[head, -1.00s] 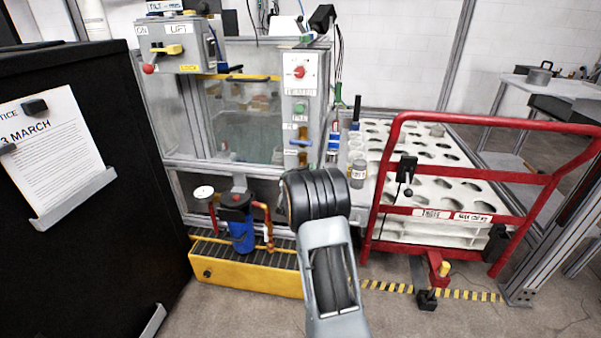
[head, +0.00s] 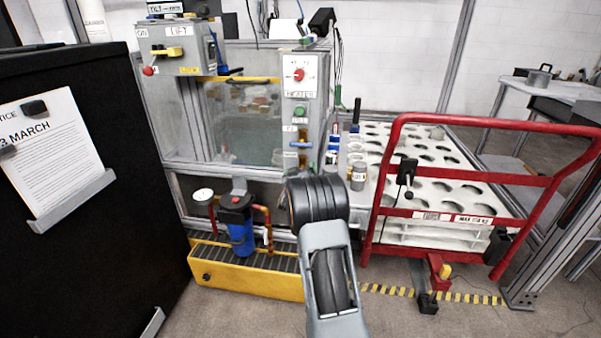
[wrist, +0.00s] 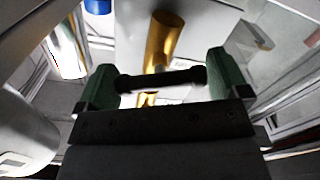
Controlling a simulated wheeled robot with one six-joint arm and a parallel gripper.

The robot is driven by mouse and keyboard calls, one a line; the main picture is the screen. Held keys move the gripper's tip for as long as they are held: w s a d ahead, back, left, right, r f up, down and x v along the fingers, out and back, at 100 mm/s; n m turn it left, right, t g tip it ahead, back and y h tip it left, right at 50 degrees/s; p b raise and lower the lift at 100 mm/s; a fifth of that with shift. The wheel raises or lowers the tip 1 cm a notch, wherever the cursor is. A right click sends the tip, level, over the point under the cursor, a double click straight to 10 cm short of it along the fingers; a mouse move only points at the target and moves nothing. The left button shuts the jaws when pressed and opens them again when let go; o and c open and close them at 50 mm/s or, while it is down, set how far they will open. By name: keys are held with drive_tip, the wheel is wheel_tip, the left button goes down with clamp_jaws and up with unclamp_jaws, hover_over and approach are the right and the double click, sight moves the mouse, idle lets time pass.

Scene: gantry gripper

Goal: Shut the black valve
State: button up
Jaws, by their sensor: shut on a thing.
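The black valve handle (wrist: 185,79) shows in the wrist view as a short dark bar lying crosswise in front of a brass pipe (wrist: 163,40). My gripper (wrist: 162,80) has a green fingertip at each end of the bar and is shut on it. The handle lies nearly level in that picture. In the head view my own arm covers the gripper and the black valve, so neither can be made out there.
A grey tank cabinet (head: 185,110) with control boxes stands behind my arm. A blue filter (head: 240,236) sits over a yellow drip tray (head: 245,281) on the left. A red cart rail (head: 480,122) and a white holed rack (head: 440,172) stand on the right. A black cabinet (head: 70,270) fills the left side.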

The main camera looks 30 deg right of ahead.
drive_tip(key=shift+f+m+b, duration=0.25)
drive_tip(key=shift+m+b, duration=0.35)
drive_tip(key=shift+b, duration=0.15)
drive_tip(key=shift+m+b, duration=0.6)
drive_tip(key=shift+m, duration=0.1)
drive_tip(key=shift+r+m+b, duration=0.25)
drive_tip(key=shift+m+b, duration=0.3)
drive_tip(key=shift+m, duration=0.65)
drive_tip(key=o, duration=0.6)
drive_tip(key=shift+c, duration=0.2)
drive_tip(key=p+v, duration=0.3)
drive_tip(key=v, duration=1.1)
